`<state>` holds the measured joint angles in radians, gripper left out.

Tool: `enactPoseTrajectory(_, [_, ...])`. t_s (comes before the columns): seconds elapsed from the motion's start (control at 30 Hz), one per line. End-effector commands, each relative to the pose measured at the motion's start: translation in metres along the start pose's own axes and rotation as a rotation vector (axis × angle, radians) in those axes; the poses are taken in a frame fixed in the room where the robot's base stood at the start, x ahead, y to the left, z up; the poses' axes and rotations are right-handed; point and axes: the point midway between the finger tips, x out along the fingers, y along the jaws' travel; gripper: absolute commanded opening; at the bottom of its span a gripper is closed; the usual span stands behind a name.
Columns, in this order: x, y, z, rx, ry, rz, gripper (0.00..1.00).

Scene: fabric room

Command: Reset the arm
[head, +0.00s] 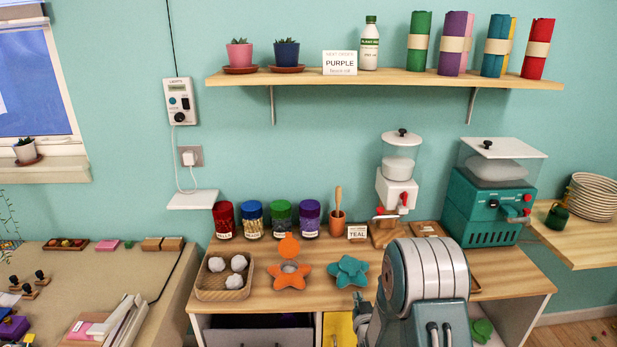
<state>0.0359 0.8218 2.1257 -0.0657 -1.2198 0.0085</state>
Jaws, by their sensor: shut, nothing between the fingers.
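My arm shows at the bottom right of centre in the head view, as a rounded grey and teal link in front of the wooden counter (330,290). It covers part of the counter's front edge and the space behind it. I cannot make out my gripper or its fingertips in this view. Nothing is seen held by the arm.
A teal machine (490,205) stands at right. A shelf (400,78) hangs above. A cluttered desk is at left.

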Motion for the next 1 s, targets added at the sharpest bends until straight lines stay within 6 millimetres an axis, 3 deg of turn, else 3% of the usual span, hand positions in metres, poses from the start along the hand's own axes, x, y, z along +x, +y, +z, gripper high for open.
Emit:
enactPoseTrajectory(0.1, [-0.004, 0.000, -0.037, -0.005, -0.053, 0.004, 0.00])
enactPoseTrajectory(0.27, [-0.020, 0.000, -0.076, -0.008, -0.152, 0.012, 0.00])
enactPoseTrajectory(0.47, [-0.054, -0.001, -0.120, -0.010, -0.271, 0.020, 0.00])
enactPoseTrajectory(0.77, [-0.128, -0.004, -0.170, -0.006, -0.453, 0.029, 0.00])
enactPoseTrajectory(1.0, [-0.203, -0.007, -0.194, 0.002, -0.597, 0.032, 0.00])
